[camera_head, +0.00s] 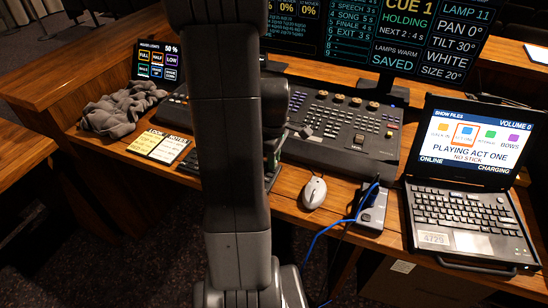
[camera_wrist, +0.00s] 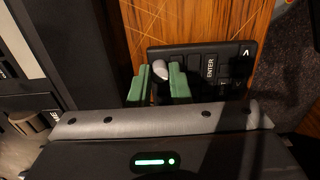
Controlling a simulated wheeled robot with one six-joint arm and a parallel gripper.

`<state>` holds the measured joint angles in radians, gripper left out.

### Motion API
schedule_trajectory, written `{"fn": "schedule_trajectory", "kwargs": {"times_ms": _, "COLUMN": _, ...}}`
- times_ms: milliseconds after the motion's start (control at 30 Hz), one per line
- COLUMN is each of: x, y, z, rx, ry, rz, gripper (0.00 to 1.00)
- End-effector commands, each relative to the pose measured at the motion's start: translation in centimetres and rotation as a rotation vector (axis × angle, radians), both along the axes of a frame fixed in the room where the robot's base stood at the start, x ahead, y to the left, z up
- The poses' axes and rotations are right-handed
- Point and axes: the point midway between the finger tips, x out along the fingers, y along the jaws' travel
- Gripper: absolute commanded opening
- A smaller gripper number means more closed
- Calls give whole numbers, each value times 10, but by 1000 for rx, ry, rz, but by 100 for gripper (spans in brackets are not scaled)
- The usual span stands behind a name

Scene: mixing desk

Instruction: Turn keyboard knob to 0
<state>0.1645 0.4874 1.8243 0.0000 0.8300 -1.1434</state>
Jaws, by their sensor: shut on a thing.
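In the wrist view the keyboard (camera_wrist: 238,66) is a black strip with dark keys, one marked ENTER, lying on the wooden desk. Its knob (camera_wrist: 160,68) is a small rounded light-grey piece at the left end of the strip in that view. My gripper (camera_wrist: 160,80) has green fingers, one on each side of the knob, and is shut on it. The knob's pointer and scale cannot be read. In the head view my arm covers the knob and most of the keyboard; a piece of its left end shows (camera_head: 187,164).
A large mixing console (camera_head: 340,130) stands behind the keyboard. A white mouse (camera_head: 314,192), a grey box with a blue cable (camera_head: 371,208) and an open laptop (camera_head: 465,190) are to the right. Notes (camera_head: 158,145) and a crumpled grey cloth (camera_head: 115,112) lie to the left.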

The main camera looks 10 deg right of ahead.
Motion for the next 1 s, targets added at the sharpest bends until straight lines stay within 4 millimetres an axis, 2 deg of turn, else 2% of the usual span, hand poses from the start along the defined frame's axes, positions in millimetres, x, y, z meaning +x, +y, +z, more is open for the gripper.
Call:
{"fn": "schedule_trajectory", "kwargs": {"times_ms": 467, "x": 0, "y": 0, "z": 0, "rx": -1, "ry": -1, "rz": 14, "gripper": 0}}
{"fn": "schedule_trajectory", "kwargs": {"times_ms": 500, "x": 0, "y": 0, "z": 0, "rx": -1, "ry": -1, "rz": 14, "gripper": 21}}
{"fn": "schedule_trajectory", "kwargs": {"times_ms": 600, "x": 0, "y": 0, "z": 0, "rx": -1, "ry": -1, "rz": 13, "gripper": 40}}
{"fn": "schedule_trajectory", "kwargs": {"times_ms": 867, "x": 0, "y": 0, "z": 0, "rx": 0, "ry": 0, "rz": 13, "gripper": 40}}
{"fn": "schedule_trajectory", "kwargs": {"times_ms": 1000, "x": 1, "y": 0, "z": 9, "rx": -1, "ry": -3, "rz": 13, "gripper": 40}}
